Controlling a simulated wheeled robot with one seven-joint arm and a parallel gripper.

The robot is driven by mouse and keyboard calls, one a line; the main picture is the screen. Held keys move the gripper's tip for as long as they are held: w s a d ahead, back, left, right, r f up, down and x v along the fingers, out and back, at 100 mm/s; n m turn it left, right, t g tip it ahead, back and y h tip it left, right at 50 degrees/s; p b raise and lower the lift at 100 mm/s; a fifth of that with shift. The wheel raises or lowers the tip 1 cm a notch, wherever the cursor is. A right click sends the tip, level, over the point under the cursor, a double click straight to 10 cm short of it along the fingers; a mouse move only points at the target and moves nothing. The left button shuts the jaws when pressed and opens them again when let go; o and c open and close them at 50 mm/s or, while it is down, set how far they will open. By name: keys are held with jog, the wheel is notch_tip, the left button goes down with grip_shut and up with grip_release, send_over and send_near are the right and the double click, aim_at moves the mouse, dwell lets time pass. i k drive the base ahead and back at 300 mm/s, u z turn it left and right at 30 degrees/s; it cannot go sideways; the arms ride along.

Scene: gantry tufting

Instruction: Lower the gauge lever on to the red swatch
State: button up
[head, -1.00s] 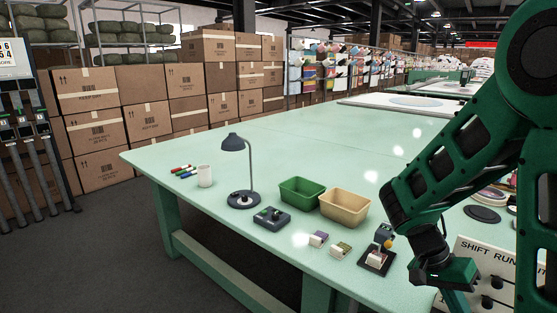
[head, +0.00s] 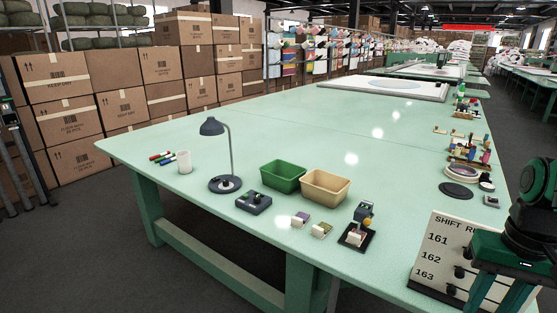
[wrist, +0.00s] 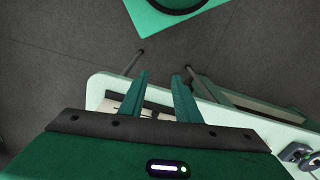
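The gauge (head: 357,232) stands near the front edge of the table, a small dark upright with a yellow part on a black base. Its lever looks raised, but it is small. A pale block sits on its base; I cannot make out a red swatch there. Two small swatch blocks lie to its left, one purple and white (head: 300,218), one olive and white (head: 321,230). My gripper (head: 497,292) is to the right of the gauge, low in front of the sign, well apart from it. The wrist view shows its fingers (wrist: 162,80) spread with nothing between them.
A sign board (head: 440,255) with numbered rows stands at the front right corner. A green bin (head: 283,177), a tan bin (head: 326,187), a lamp (head: 224,184) and a dark box (head: 253,202) stand left of the gauge. The table's middle (head: 290,130) is clear.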

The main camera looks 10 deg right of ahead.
aim_at(367, 222)
jog(key=u, duration=0.25)
jog(key=k, duration=2)
jog(key=z, duration=0.55)
jog(key=i, duration=1.05)
jog(key=u, duration=0.05)
